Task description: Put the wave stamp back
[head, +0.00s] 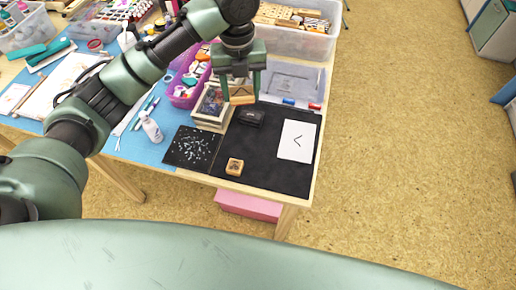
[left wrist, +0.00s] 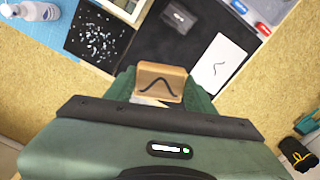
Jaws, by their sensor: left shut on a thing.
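My left gripper (head: 240,92) is shut on a light wooden block stamp (head: 241,100), held above the table near the small wooden box. In the left wrist view the stamp (left wrist: 161,80) sits between the green fingers and shows a dark wave-like curve on its face. A second small wooden stamp (head: 234,167) with a dark mark stands on the black mat (head: 265,180) near the table's front edge. A white card (head: 297,146) with a dark curved mark lies on the mat's right side. A black inkpad (head: 250,117) lies on the mat behind. My right gripper is not in view.
A wooden box with a clear top (head: 212,106) stands left of the inkpad. A dark speckled square (head: 193,148) and a white bottle (head: 151,127) are further left. A clear tray (head: 292,82) with markers lies behind the mat. The mat's middle is free.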

